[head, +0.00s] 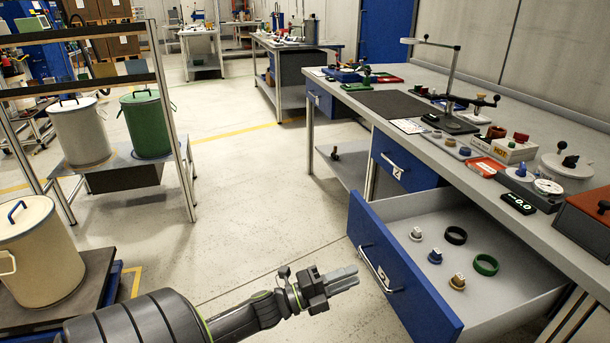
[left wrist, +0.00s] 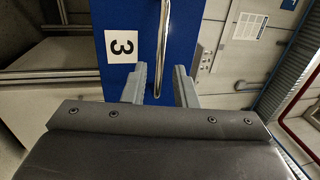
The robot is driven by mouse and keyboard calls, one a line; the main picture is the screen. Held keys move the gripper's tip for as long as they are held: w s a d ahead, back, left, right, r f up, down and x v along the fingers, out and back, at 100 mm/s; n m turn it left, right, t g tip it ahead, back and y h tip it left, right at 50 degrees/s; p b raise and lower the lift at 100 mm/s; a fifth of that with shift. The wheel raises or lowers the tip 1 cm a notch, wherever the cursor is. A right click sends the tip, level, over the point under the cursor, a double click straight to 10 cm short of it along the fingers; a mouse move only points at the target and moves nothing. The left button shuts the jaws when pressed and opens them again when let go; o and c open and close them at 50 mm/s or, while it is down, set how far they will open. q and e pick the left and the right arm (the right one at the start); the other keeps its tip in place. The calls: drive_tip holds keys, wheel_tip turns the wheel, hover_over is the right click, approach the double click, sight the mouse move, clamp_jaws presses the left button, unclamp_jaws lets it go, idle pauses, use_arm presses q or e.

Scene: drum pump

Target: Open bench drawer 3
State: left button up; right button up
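Bench drawer 3 (head: 440,299) is pulled well out of the bench at the lower right of the head view. Its blue front carries a long metal handle (head: 379,268). In the left wrist view the label with a 3 (left wrist: 121,46) shows on the blue front beside the handle (left wrist: 163,45). My left gripper (head: 357,275) is open and empty, just in front of the handle. In the left wrist view the handle lines up with the gap between its fingers (left wrist: 161,84); in the head view the fingertips look slightly short of it. My right gripper is out of view.
Inside the drawer lie a black ring (head: 456,235), a green ring (head: 486,264) and several small knobs. Closed drawer 2 (head: 392,167) is farther along the bench (head: 352,114). A cream drum (head: 28,250) stands at left. The floor (head: 270,220) between is clear.

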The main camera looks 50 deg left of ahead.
use_arm(q)
drive_tip(key=v, duration=1.1)
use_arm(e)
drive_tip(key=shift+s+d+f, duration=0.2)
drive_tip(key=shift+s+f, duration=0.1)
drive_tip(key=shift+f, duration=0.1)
use_arm(q)
drive_tip(key=shift+a, duration=0.1)
drive_tip(key=s+a+f+n+g+y, duration=0.15)
drive_tip(key=f+n+g+y, duration=0.3)
drive_tip(key=f+n, duration=0.55)
drive_tip(key=s+a+f+n+g+y, duration=0.1)
drive_tip(key=s+f+n+g+y, duration=0.3)
drive_tip(key=f, duration=1.1)
drive_tip(key=s+d+f+n+g, duration=0.9)
drive_tip(key=s+d+f, duration=0.4)
drive_tip(key=s+f, duration=0.1)
drive_tip(key=s+a+r+p, duration=0.1)
drive_tip(key=s+r+p, duration=0.4)
drive_tip(key=p, duration=1)
drive_tip(key=s, duration=0.3)
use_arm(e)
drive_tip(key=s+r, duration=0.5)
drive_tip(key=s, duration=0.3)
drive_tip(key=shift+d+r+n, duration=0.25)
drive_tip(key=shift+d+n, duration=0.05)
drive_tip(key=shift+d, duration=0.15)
